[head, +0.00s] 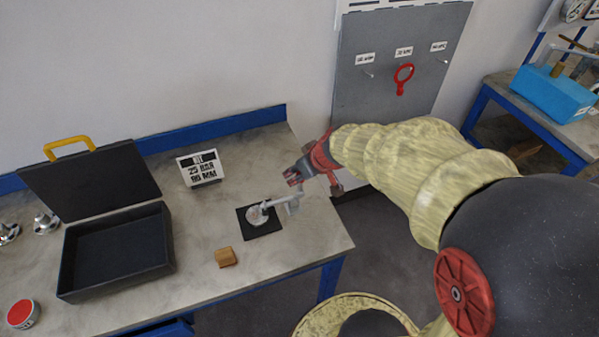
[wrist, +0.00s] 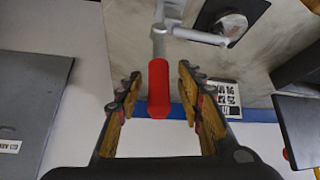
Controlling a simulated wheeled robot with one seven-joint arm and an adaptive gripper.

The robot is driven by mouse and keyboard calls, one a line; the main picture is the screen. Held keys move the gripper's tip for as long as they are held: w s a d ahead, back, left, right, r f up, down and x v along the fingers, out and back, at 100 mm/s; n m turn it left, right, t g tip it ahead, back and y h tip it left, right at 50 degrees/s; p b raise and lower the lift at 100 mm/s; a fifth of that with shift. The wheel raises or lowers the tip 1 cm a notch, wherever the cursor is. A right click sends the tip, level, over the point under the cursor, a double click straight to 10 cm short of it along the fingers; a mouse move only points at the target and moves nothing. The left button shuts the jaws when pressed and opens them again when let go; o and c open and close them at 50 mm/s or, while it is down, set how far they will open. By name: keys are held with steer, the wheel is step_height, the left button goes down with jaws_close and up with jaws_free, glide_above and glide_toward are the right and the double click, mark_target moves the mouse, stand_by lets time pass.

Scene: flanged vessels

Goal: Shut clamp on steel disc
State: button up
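The steel disc (head: 256,217) lies on a black square mat on the bench; part of it shows in the wrist view (wrist: 232,22). The grey clamp (head: 291,203) stands at the mat's right side, its bar reaching left over the disc. The bar (wrist: 200,36) and the clamp's red handle (wrist: 158,90) show in the wrist view. I cannot tell whether the bar's tip presses on the disc. My gripper (wrist: 158,72) is open, one finger on each side of the red handle, with gaps visible. In the head view my gripper (head: 302,172) is small, above the clamp.
A black open case (head: 115,255) stands on the left of the bench. A wooden block (head: 225,257) lies before the mat and a sign (head: 200,168) stands behind it.

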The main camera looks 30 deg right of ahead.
steer(key=shift+r, duration=0.15)
steer(key=v, duration=1.1)
steer(key=shift+s+r, duration=0.25)
steer(key=shift+s, duration=0.05)
steer(key=s+a+f+m+g, duration=0.15)
steer(key=s+a+m, duration=0.25)
steer(key=s, duration=0.4)
steer(key=s+a+r+n, duration=0.2)
steer(key=a+r+n, duration=0.1)
steer(key=a, duration=0.5)
steer(key=shift+s+a+r, duration=0.2)
steer(key=shift+a+r, duration=0.15)
steer(key=shift+r, duration=0.45)
